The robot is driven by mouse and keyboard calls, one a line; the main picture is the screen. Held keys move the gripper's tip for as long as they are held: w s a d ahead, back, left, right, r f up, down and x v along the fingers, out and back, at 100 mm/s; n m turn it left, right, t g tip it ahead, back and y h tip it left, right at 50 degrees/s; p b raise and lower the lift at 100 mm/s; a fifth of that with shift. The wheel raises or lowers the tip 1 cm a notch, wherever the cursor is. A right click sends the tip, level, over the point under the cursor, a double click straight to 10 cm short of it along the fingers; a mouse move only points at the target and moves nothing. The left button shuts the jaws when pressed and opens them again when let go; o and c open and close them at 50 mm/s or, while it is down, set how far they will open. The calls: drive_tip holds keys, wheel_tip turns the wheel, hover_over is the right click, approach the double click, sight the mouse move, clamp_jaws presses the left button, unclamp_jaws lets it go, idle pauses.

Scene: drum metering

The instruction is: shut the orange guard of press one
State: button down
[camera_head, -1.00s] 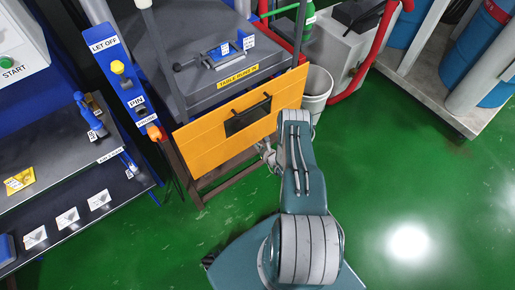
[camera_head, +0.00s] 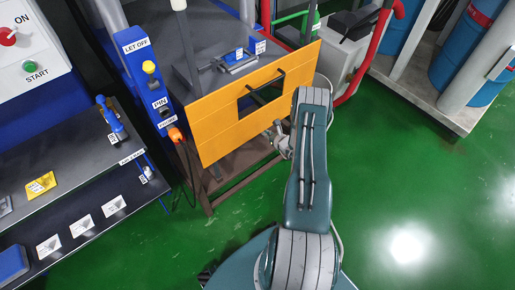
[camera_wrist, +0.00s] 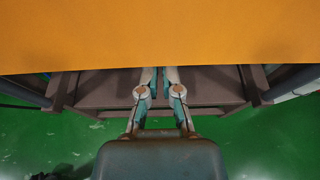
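The orange guard (camera_head: 222,118) of the press is a flat panel with a dark-framed window and a black handle (camera_head: 265,82). It stands tilted across the front of the press table in the head view. In the wrist view the orange guard (camera_wrist: 160,32) fills the top. My gripper (camera_wrist: 160,77) points at it from below; its two fingers lie close together, with a thin gap, and their tips are hidden by the guard's lower edge. Nothing shows between the fingers. In the head view my gripper (camera_head: 279,138) is partly hidden by my arm, close to the guard's lower right part.
A blue post (camera_head: 148,80) with a yellow button and an orange-tipped control stands left of the guard. A dark shelf bench (camera_head: 75,150) is at the left. A red rail (camera_head: 375,55) and blue drums (camera_head: 470,50) are at the right. Green floor is clear at the right.

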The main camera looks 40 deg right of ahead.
sight(270, 86)
drive_tip(key=d+r, duration=0.1)
drive_tip(key=r, duration=0.3)
drive_tip(key=d+r, duration=0.1)
drive_tip(key=r, duration=0.8)
drive_tip(key=shift+w+d, duration=0.1)
drive_tip(key=shift+d, duration=0.3)
drive_tip(key=r, duration=0.3)
drive_tip(key=a+r, duration=0.1)
drive_tip(key=r, duration=0.1)
drive_tip(key=a+r, duration=0.1)
drive_tip(key=r, duration=0.2)
drive_tip(key=shift+a+r, duration=0.15)
drive_tip(key=shift+r, duration=0.2)
drive_tip(key=r, duration=0.2)
drive_tip(key=shift+d+r, duration=0.35)
drive_tip(key=shift+r, duration=0.05)
drive_tip(key=shift+d+r, duration=0.25)
drive_tip(key=shift+d, duration=0.1)
drive_tip(key=shift+a, duration=0.15)
drive_tip(key=shift+a, duration=0.15)
